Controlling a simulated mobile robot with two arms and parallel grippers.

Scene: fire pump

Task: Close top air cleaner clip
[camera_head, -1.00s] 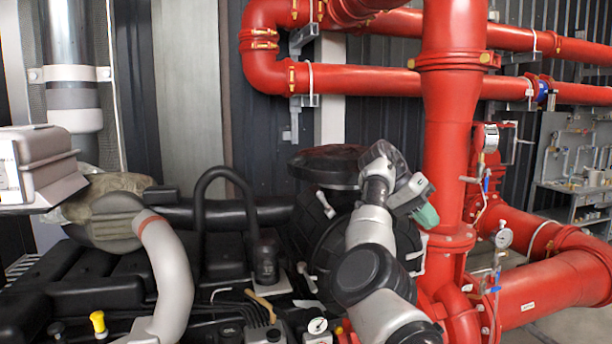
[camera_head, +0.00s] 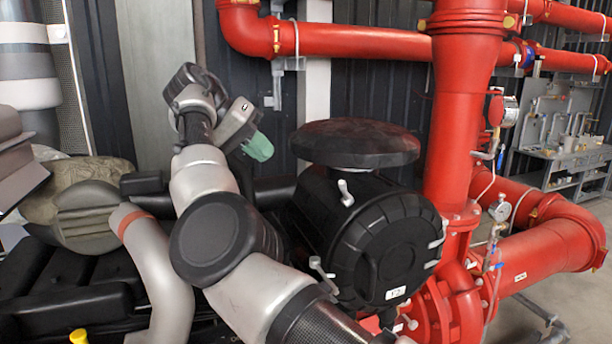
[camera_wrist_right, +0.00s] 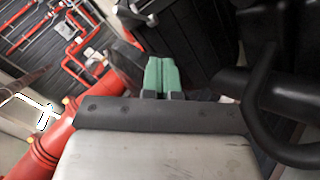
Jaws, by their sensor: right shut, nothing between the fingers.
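The air cleaner (camera_head: 372,235) is a black ribbed drum under a wide dark cap in the head view. Its top clip (camera_head: 345,192) is a small pale lever on the upper rim, standing out from the drum. Other pale clips show at the left rim (camera_head: 320,268) and right rim (camera_head: 437,240). My right gripper (camera_head: 258,147) has green fingertips and is left of the cap, apart from the drum and clip. In the right wrist view its fingers (camera_wrist_right: 160,75) are pressed together with nothing between them. My left gripper is in neither view.
A thick red vertical pipe (camera_head: 465,110) stands close right of the air cleaner. A red horizontal pipe (camera_head: 365,62) runs behind and above it. A grey curved pipe (camera_head: 160,265) is at left. In the wrist view a black hose (camera_wrist_right: 260,120) lies at right.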

